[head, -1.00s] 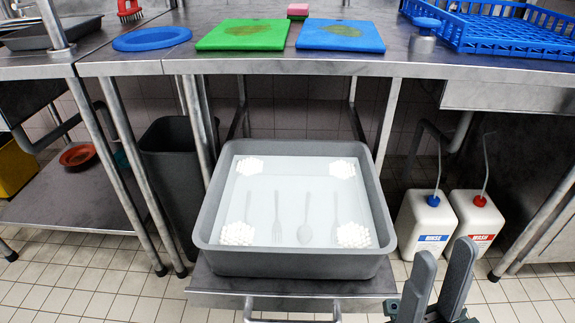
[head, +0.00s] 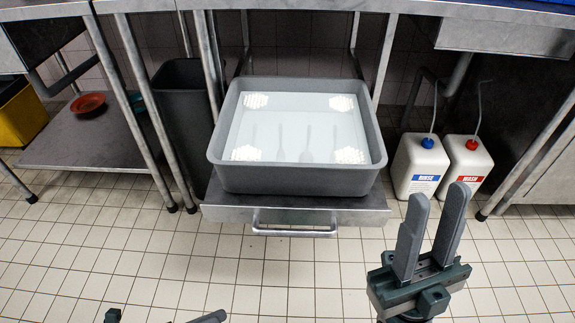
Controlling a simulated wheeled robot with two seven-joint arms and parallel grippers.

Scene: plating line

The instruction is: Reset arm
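My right gripper (head: 439,192) points up at the lower right, in front of the counter. Its two grey fingers stand apart with nothing between them. My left gripper (head: 165,318) shows only as a grey finger end and a dark part at the bottom edge, too little to tell its state. Both are apart from the grey tub (head: 290,180), which stands on a pulled-out steel drawer (head: 225,213) under the counter.
The tub holds a pale sheet with white clusters at its corners and faint cutlery shapes. Rinse (head: 418,165) and wash (head: 464,165) bottles stand right of it. A grey bin (head: 180,120) stands left. The tiled floor in front is clear.

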